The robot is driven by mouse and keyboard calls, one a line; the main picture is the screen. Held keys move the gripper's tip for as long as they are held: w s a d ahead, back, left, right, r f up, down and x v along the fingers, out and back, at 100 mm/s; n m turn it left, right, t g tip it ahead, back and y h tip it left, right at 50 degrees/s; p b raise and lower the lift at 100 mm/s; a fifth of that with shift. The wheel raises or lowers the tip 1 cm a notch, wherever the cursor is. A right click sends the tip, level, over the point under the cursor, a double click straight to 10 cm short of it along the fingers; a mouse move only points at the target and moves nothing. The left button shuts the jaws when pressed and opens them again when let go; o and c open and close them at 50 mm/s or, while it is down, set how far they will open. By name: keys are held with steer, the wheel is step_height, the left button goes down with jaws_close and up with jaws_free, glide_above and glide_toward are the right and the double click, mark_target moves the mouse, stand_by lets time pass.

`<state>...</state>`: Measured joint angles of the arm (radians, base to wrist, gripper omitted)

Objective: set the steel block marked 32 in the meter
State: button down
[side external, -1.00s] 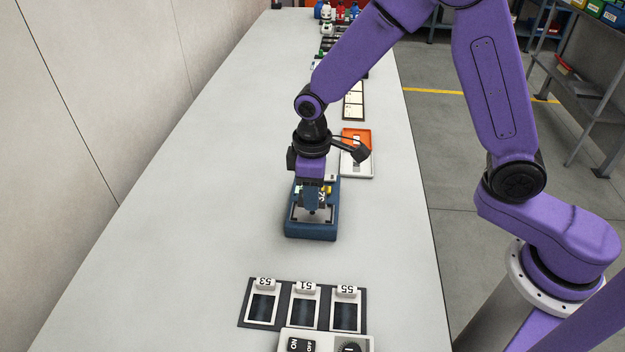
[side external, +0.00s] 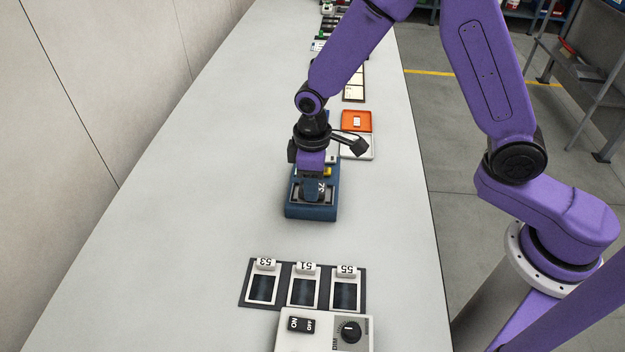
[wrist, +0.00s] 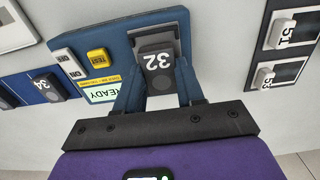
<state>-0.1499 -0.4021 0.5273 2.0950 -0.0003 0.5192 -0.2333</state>
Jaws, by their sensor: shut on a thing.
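The steel block marked 32 (wrist: 157,68) is dark with a white number and sits between the two blue fingers of my gripper (wrist: 158,88). The meter (wrist: 90,44) is a blue housing with a READY display (wrist: 104,93), a yellow TEST button (wrist: 97,57) and a light recess. The block is over or in this recess; whether it rests on the floor of it I cannot tell. In the side view my gripper (side external: 312,193) points down at the near end of the meter (side external: 311,213), and the fingers partly hide the block.
A dark panel (side external: 283,286) with tags 53, 51 and 55 lies nearer the side camera, beside a control box (side external: 325,337) with a dial. A block marked 34 (wrist: 46,84) is left of the meter in the wrist view. Bench left of the meter is clear.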

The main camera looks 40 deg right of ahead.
stand_by(0.9)
steer(key=c, duration=0.6)
jaws_free()
steer(key=shift+f, duration=0.1)
steer(key=shift+r, duration=3.5)
steer(key=shift+s+d+r, duration=0.1)
steer(key=shift+s+r, duration=0.05)
steer(key=s+d+r+n, duration=0.1)
steer(key=s+d+r, duration=0.2)
steer(key=s, duration=0.9)
steer(key=s+d+r+n, duration=0.2)
steer(key=s+d+r, duration=0.1)
steer(key=s+d, duration=0.7)
steer(key=shift+s+d+n, duration=0.3)
steer(key=shift+s, duration=0.9)
